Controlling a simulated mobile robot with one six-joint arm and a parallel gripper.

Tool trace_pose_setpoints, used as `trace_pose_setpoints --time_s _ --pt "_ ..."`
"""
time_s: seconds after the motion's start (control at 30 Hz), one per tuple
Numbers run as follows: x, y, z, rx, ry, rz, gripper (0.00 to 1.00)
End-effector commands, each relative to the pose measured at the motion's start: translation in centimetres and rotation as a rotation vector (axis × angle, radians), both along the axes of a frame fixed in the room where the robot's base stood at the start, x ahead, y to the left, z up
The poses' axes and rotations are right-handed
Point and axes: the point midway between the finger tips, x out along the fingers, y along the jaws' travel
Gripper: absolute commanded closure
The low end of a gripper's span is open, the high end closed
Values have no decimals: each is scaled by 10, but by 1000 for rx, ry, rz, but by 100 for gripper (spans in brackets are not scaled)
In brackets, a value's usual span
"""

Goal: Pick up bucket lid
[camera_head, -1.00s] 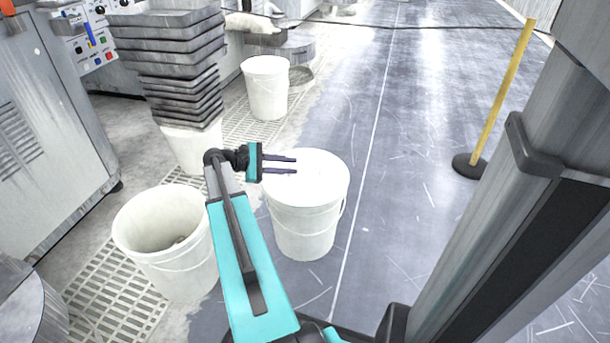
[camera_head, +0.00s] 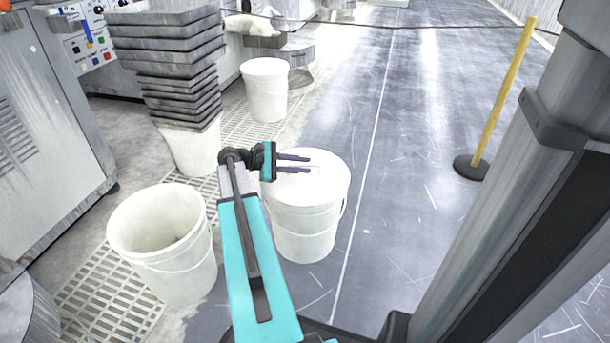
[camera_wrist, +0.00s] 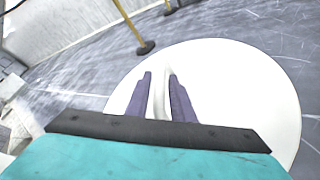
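The white bucket lid (camera_head: 328,182) lies on the upright white bucket (camera_head: 305,232) in the middle of the head view. In the wrist view the round lid (camera_wrist: 245,95) fills the right and centre. A narrow white raised piece, apparently its handle, shows between my fingers. My gripper (camera_head: 311,164) is over the lid with its two dark purple fingers parallel and apart. In the wrist view my gripper (camera_wrist: 160,76) has one finger on each side of the raised piece. I cannot tell whether the fingers touch it.
An open white bucket (camera_head: 165,240) stands to the left on a floor grating (camera_head: 100,290). A stack of grey trays (camera_head: 175,70) and another white bucket (camera_head: 265,90) stand behind. A yellow post (camera_head: 505,90) is at the right. The dark floor between is clear.

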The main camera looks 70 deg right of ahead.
Motion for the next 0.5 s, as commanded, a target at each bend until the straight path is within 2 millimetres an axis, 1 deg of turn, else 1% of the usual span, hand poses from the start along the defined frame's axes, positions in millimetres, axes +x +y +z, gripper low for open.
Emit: trace_pose_setpoints --time_s 0.33,0.4,0.47,0.5 --pt "1 0 0 0 0 1 78" --pt "1 0 0 0 0 1 90" --pt "1 0 0 0 0 1 100" --pt "1 0 0 0 0 1 100"
